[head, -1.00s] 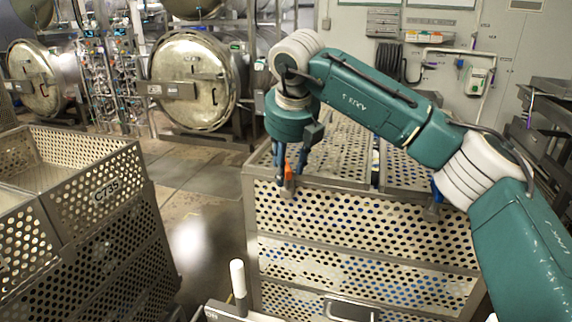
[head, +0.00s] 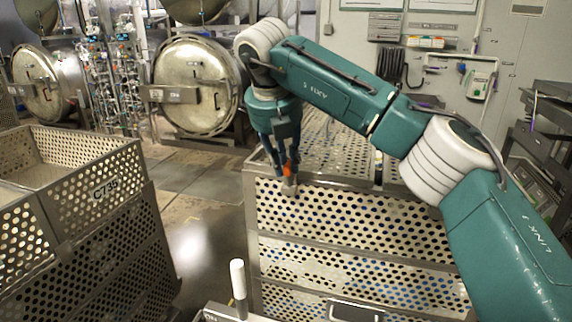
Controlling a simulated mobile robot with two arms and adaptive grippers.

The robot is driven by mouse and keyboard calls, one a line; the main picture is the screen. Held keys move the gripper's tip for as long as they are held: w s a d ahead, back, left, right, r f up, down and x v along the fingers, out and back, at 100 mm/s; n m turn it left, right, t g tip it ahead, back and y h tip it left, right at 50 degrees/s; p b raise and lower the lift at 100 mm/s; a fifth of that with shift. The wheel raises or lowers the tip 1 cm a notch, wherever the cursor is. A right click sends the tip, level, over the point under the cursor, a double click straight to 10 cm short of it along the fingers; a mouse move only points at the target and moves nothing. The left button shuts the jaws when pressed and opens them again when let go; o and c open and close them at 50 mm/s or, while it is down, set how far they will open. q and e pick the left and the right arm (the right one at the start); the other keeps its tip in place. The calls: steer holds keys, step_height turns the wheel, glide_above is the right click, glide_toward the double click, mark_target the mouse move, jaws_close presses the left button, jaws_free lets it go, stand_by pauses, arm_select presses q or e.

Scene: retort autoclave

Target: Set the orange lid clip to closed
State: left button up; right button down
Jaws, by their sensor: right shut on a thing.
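The orange lid clip (head: 287,169) is at the top front edge of the perforated metal crate (head: 350,214), near its left corner. Its grey lower part (head: 289,188) hangs over the front rim. My right gripper (head: 283,172) points down over the clip and is shut on it, with its fingers hiding part of the orange piece. I cannot tell the clip's exact angle. My left gripper is not in view.
Another perforated crate marked C735 (head: 70,211) stands at the left, with open floor (head: 205,205) between the crates. A white-topped post (head: 238,278) rises in front. Round autoclave doors (head: 197,85) are at the back.

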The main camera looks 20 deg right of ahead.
steer(key=c, duration=1.5)
jaws_free()
steer(key=shift+c, duration=0.2)
steer(key=shift+r, duration=0.1)
steer(key=v, duration=1.2)
